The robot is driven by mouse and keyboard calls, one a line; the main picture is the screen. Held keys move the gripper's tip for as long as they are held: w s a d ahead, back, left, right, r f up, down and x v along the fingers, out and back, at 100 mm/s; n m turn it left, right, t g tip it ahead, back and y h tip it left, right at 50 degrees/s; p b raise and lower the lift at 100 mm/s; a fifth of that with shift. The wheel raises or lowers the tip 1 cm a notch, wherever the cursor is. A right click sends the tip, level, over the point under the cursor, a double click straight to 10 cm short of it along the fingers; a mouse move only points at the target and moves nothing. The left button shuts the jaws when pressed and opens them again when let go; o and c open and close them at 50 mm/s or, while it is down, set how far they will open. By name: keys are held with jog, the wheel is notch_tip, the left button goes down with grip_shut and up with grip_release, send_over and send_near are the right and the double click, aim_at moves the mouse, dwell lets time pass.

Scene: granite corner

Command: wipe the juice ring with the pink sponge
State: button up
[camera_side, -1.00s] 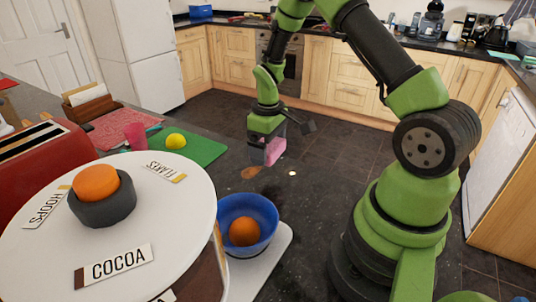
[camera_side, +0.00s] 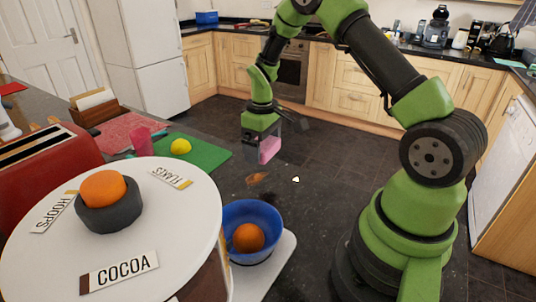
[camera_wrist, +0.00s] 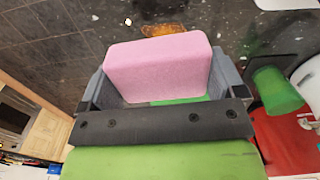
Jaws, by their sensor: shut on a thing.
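My gripper (camera_side: 263,146) is shut on the pink sponge (camera_side: 270,149) and holds it above the dark worktop. In the wrist view the sponge (camera_wrist: 158,66) sits between the two grey fingers, its broad face towards the camera. The juice ring (camera_side: 256,178) is an orange-brown stain on the worktop, below the sponge in the side view, with a visible gap between them. In the wrist view the stain (camera_wrist: 163,30) shows just beyond the sponge's far edge, partly hidden by it.
A blue bowl (camera_side: 232,215) with an orange fruit (camera_side: 248,237) stands in front of the stain. A green board (camera_side: 208,152) with a lemon (camera_side: 181,146) lies to the left. A small pale spot (camera_side: 296,179) is right of the stain. A round white-topped stand (camera_side: 60,240) fills the front left.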

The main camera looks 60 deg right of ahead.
aim_at(261, 178)
jog(key=shift+w+f, duration=0.2)
jog(key=shift+w, duration=0.15)
jog(key=shift+f, duration=3.15)
jog(key=shift+w+f, duration=0.4)
jog(key=shift+f, duration=0.1)
jog(key=shift+c, duration=0.4)
jog(key=shift+w, duration=1.15)
jog(key=shift+w+f, duration=0.3)
jog(key=shift+w, duration=0.05)
jog(key=shift+s+r, duration=0.1)
jog(key=shift+r, duration=0.2)
jog(key=shift+s+f, duration=0.2)
jog(key=shift+s, duration=1.7)
jog(key=w, duration=0.4)
jog(key=shift+w+r, duration=0.1)
jog(key=shift+r, duration=0.05)
jog(key=shift+s, duration=2.05)
jog(key=shift+r, duration=3.9)
